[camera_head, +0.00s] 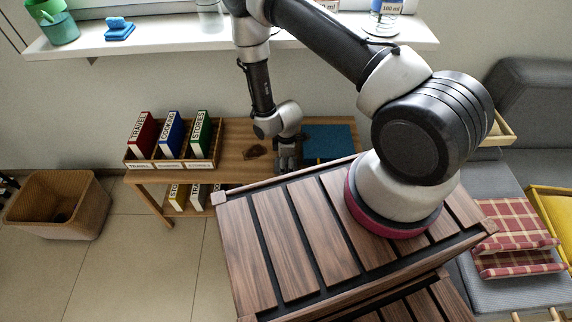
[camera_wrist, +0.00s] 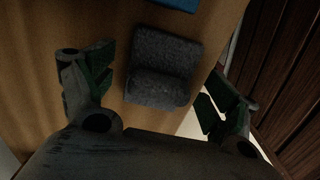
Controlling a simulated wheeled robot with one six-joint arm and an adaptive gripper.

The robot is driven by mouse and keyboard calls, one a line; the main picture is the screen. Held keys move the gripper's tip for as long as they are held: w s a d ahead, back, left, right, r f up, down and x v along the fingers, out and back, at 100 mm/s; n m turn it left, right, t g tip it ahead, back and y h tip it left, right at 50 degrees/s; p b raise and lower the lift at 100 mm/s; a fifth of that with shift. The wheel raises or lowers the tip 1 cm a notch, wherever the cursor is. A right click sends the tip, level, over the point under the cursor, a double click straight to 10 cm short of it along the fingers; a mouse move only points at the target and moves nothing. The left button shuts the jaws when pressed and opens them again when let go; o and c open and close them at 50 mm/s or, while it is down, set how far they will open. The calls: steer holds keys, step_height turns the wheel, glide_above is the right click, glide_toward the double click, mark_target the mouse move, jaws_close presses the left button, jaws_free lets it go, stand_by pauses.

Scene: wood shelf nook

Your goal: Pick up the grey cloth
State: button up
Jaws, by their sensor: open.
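The grey cloth (camera_wrist: 165,52) lies folded or rolled on the wooden shelf top (camera_wrist: 110,18), seen in the wrist view. My gripper (camera_wrist: 153,88) is open, with one finger left of the cloth and the other to its right. The cloth sits between the fingers in the picture, with gaps on both sides, and neither finger visibly touches it. In the head view my gripper (camera_head: 288,158) points down over the low wooden shelf (camera_head: 232,134). I cannot make out the cloth there; the gripper probably hides it.
A blue flat item (camera_head: 330,142) lies right of my gripper. A dark brown item (camera_head: 255,152) lies left of it. A wooden rack (camera_head: 173,163) holds red, blue and green books. The window sill (camera_head: 180,42) is above. A wicker basket (camera_head: 62,205) stands at left.

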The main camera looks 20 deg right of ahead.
mark_target(287, 159)
steer(key=c, duration=1.1)
step_height(287, 159, up, 10)
steer(key=shift+r, duration=0.1)
